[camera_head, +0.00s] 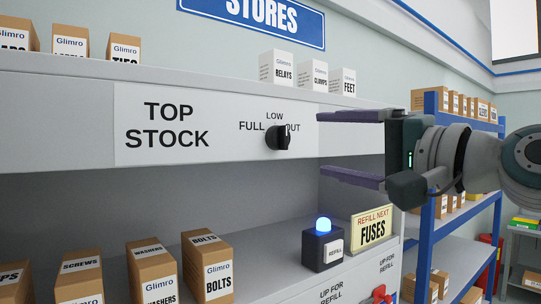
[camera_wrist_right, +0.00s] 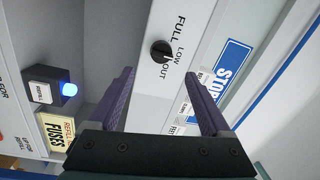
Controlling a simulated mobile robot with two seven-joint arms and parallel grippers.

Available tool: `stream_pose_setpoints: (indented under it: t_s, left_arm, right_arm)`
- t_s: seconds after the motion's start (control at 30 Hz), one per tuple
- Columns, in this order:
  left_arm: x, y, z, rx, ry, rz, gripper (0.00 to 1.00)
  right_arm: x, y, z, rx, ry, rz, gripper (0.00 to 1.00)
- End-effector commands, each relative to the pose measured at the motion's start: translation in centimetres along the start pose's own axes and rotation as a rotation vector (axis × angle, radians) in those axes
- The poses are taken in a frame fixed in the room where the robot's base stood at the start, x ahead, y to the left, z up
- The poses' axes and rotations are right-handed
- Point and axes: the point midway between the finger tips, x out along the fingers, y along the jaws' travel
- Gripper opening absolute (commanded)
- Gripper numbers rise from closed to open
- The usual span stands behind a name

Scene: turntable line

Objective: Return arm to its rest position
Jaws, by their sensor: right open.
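My right gripper (camera_head: 335,146) comes in from the right in the head view, in front of the shelf unit. Its two purple fingers are wide apart with nothing between them. In the right wrist view the same gripper (camera_wrist_right: 162,102) is open and empty. A black rotary knob (camera_head: 277,138) on the white panel is beyond the fingertips, to their left in the head view, and looks apart from them. The knob also shows in the wrist view (camera_wrist_right: 160,52), among the labels FULL, LOW and OUT. My left gripper is not in view.
A dark REFILL box (camera_head: 322,246) with a lit blue lamp stands on the lower shelf, beside a REFILL NEXT FUSES sign (camera_head: 373,229). Brown boxes such as BOLTS (camera_head: 208,270) stand at lower left. White boxes (camera_head: 277,69) line the top shelf. A blue rack (camera_head: 432,200) stands behind my right arm.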

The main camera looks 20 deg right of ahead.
Motion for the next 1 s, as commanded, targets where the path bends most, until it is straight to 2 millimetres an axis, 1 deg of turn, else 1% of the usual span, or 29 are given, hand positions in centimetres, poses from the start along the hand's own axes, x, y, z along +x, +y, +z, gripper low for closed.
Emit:
stream_pose_setpoints:
  t_s: [0.1,0.5,0.57,0.67,0.77,0.8,0.87,0.9,0.97,1.0]
  left_arm:
    - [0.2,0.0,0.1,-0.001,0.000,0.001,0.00]
    - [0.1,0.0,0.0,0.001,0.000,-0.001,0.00]
    - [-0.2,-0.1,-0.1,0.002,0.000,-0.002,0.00]
    - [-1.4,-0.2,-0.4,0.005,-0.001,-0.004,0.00]
    - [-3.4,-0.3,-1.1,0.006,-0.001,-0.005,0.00]
    - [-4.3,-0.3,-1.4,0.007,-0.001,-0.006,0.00]
    - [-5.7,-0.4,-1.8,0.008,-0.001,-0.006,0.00]
    - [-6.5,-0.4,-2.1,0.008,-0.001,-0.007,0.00]
    - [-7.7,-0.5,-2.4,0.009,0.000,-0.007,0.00]
    - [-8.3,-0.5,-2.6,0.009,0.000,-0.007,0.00]
  right_arm:
    - [-0.4,0.0,0.0,-0.001,0.001,0.000,0.82]
    - [-0.4,0.0,0.1,-0.002,-0.001,0.002,0.82]
    - [-0.5,0.4,0.5,-0.020,-0.009,0.022,0.82]
    - [-1.3,2.5,2.6,-0.122,-0.056,0.128,0.82]
    - [-4.0,6.5,6.4,-0.321,-0.164,0.324,0.82]
    - [-5.8,8.2,8.1,-0.417,-0.227,0.416,0.82]
    - [-9.1,10.6,10.5,-0.563,-0.335,0.552,0.82]
    - [-11.6,11.8,11.8,-0.652,-0.413,0.637,0.82]
    - [-15.6,13.1,13.5,-0.771,-0.532,0.753,0.82]
    - [-18.1,13.6,14.3,-0.837,-0.609,0.819,0.82]
